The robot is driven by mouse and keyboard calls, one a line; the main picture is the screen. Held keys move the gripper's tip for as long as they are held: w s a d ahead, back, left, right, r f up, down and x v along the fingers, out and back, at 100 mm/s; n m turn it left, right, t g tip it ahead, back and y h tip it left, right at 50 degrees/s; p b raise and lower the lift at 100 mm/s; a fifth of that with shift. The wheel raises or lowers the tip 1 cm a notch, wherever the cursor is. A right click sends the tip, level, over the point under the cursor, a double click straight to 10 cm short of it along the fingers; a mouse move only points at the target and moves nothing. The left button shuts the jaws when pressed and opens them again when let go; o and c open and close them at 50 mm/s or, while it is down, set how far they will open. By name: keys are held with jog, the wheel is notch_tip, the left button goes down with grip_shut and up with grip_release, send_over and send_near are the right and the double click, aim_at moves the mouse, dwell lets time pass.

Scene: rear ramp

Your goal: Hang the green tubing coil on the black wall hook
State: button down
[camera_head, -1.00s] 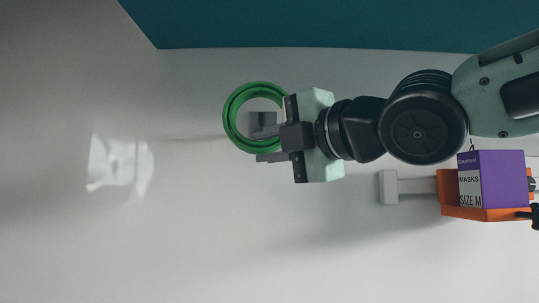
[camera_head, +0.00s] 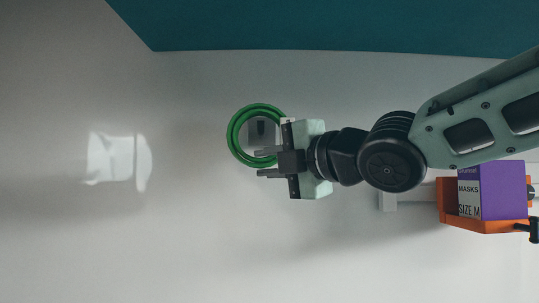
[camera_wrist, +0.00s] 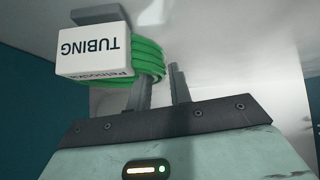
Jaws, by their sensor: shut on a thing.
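The green tubing coil (camera_head: 236,135) is a ring held up in front of the pale wall in the head view. In the wrist view, the coil (camera_wrist: 150,60) carries a white label (camera_wrist: 92,52) reading TUBING. My gripper (camera_head: 262,163) is shut on the lower right part of the coil; the exact contact is partly hidden. A dark hook on a grey plate (camera_head: 261,130) shows through the ring's opening. I cannot tell whether the ring is around the hook or only in front of it. A grey bar (camera_wrist: 92,17) shows above the label in the wrist view.
An orange wall holder (camera_head: 488,227) with a purple box of masks (camera_head: 503,190) is at the right, below my arm. A grey bracket (camera_head: 388,201) is beside it. A teal band (camera_head: 330,25) runs along the top.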

jog(key=shift+w+p, duration=0.85)
jog(key=shift+w, duration=0.4)
jog(key=shift+f+b, duration=1)
jog(key=shift+b, duration=0.1)
jog(key=shift+d+p, duration=0.2)
jog(key=shift+p, duration=0.5)
jog(key=c, duration=1.2)
grip_release()
